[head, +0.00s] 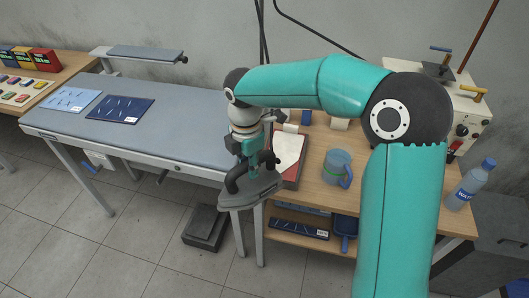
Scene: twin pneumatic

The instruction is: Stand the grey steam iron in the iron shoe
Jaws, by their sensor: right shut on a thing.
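The grey steam iron (247,197) hangs from my right gripper (250,166), near the right front corner of the ironing table. The gripper is shut on the iron, around its dark upper part. The flat grey base of the iron is lowest, and it is roughly level. I cannot tell whether the base touches anything. I cannot make out an iron shoe for certain; my right arm and the iron hide part of the wooden bench. My left gripper is not in view.
The blue-grey ironing table (160,128) is mostly clear. The wooden bench (315,190) holds a red-edged board (291,152) and a blue mug (337,168). A water bottle (471,184) stands at the right. A black pedal (205,228) lies on the floor.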

